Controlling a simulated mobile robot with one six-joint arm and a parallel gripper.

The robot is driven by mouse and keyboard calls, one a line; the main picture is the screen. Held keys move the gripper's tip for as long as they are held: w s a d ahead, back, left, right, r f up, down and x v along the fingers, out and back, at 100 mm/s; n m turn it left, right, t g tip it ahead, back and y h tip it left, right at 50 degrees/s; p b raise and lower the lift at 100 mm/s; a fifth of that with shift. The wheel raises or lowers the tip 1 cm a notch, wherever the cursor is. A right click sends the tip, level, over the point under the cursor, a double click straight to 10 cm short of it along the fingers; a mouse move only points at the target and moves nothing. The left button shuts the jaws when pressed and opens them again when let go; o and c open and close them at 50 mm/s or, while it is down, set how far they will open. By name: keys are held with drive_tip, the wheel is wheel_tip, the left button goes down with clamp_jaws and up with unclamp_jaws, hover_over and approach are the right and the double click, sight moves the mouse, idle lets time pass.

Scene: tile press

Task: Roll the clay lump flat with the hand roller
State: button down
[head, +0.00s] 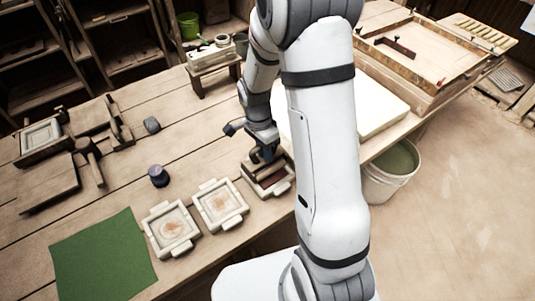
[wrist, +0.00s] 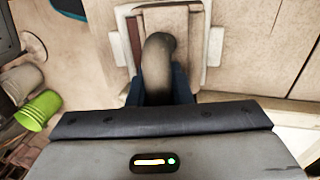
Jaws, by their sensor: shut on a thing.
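My gripper (head: 265,157) is shut on the dark handle of the hand roller (wrist: 158,62) over the right-hand pale mould frame. In the wrist view the rounded handle stands between my blue fingers (wrist: 160,92). A pale, broad part beyond it looks like the roller's body. The mould frame (head: 284,187) lies on the bench and also shows in the wrist view (wrist: 213,48). Reddish-brown clay (head: 273,182) shows inside it, and as a narrow strip (wrist: 135,42) left of the roller in the wrist view. Whether the roller touches the clay is hidden.
Two pale moulds, (head: 171,229) and (head: 220,205), lie left of this frame. A bucket (head: 390,171) stands on the floor at right.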

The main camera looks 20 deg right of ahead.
drive_tip(key=shift+w+a, duration=0.25)
drive_tip(key=shift+w, duration=0.35)
wheel_tip(320, 180, up, 7)
drive_tip(key=p, duration=0.4)
drive_tip(key=shift+r+p, duration=0.1)
drive_tip(key=shift+p, duration=0.25)
